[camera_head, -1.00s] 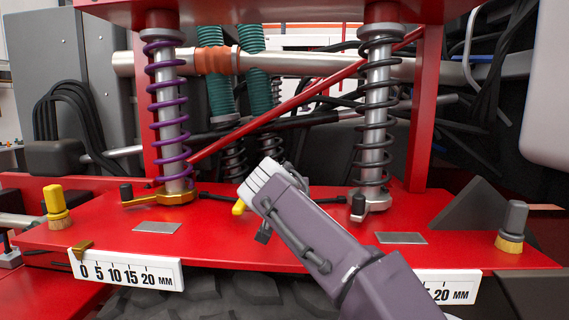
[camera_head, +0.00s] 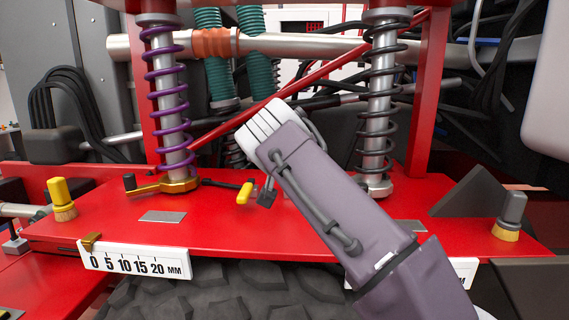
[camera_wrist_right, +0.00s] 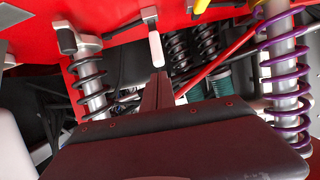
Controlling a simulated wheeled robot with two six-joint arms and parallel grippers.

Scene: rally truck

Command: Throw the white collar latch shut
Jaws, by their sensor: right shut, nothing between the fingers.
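The white collar latch (camera_wrist_right: 156,47) shows in the right wrist view as a short white handle on a grey stem, close to the collar end of the black-spring shock (camera_wrist_right: 93,85). In the head view my right arm hides it. My right gripper (camera_wrist_right: 160,76) is shut and empty, its narrow dark fingertips just below the free end of the white handle. I cannot tell whether they touch. In the head view my right forearm reaches in from the lower right, in front of the black-spring shock (camera_head: 375,110). My left gripper is not in view.
The purple-spring shock (camera_head: 168,90) stands at the left on a gold collar, with a yellow handle (camera_head: 245,193) beside it. The red plate (camera_head: 200,232) carries a yellow knob (camera_head: 61,195), a grey knob (camera_head: 511,212) and a millimetre scale (camera_head: 133,262). A red diagonal bar (camera_head: 240,117) crosses behind.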

